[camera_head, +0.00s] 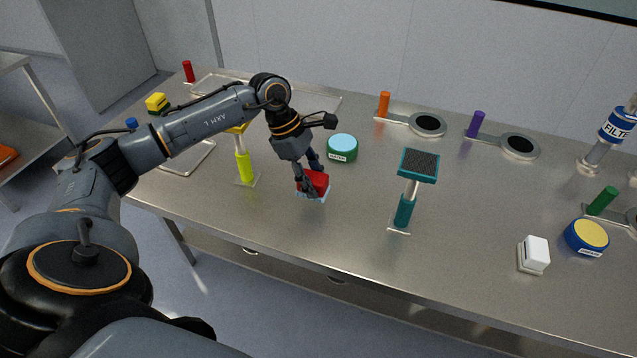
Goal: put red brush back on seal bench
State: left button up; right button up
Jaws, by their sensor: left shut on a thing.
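The red brush (317,180) is a small red block with a pale blue underside, in the middle of the head view. My left gripper (308,184) points down and is shut on the red brush. The brush is at or just above the top of the steel bench (300,245); I cannot tell whether it touches. The fingers hide the brush's left part. My right gripper is not in the view.
A green tin with a light blue lid (342,148) stands close behind the brush. A teal-handled brush (410,190) stands to the right, and a yellow-handled one (243,165) to the left. A white block (534,254) and a blue tin (587,237) are at right. The bench's front middle is clear.

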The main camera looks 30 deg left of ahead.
aim_at(318, 182)
pick_arm(q)
jog(key=shift+w+f, duration=0.65)
jog(key=shift+f, duration=0.1)
jog(key=shift+w+f+p, duration=0.3)
jog(key=shift+f+p, duration=0.05)
jog(key=shift+f, duration=0.1)
notch_tip(318, 182, down, 2)
jog(key=shift+s+f+p, duration=0.1)
jog(key=shift+f+p, duration=0.05)
jog(key=shift+p, duration=0.75)
jog(key=shift+f, duration=0.3)
jog(key=shift+f+b, duration=0.25)
jog(key=shift+b, duration=0.15)
jog(key=o, duration=1.2)
jog(key=shift+r, duration=0.1)
